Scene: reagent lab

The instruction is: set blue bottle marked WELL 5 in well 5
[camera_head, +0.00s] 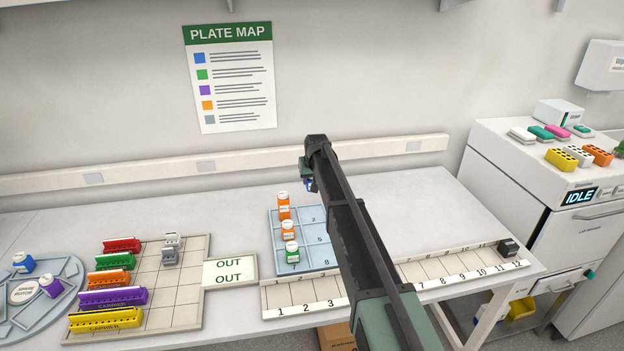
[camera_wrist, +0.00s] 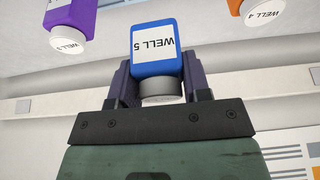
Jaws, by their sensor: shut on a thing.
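The blue bottle with the WELL 5 label (camera_wrist: 153,48) is held between the jaws of my gripper (camera_wrist: 160,85) in the wrist view, its grey cap toward the gripper body. In the head view my gripper (camera_head: 309,180) is above the back of the bench, with a little blue showing at its end. The pale blue well plate (camera_head: 317,253) lies on the bench below it. Well 5 (camera_head: 319,239) shows its number and looks empty. Part of the plate's right side is hidden by my arm.
Orange bottles (camera_head: 288,230) and a green bottle (camera_head: 292,253) stand along the plate's left column. In the wrist view a purple bottle (camera_wrist: 68,18) and an orange bottle (camera_wrist: 262,10) show at the upper corners. A numbered strip (camera_head: 300,293) runs in front of the plate.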

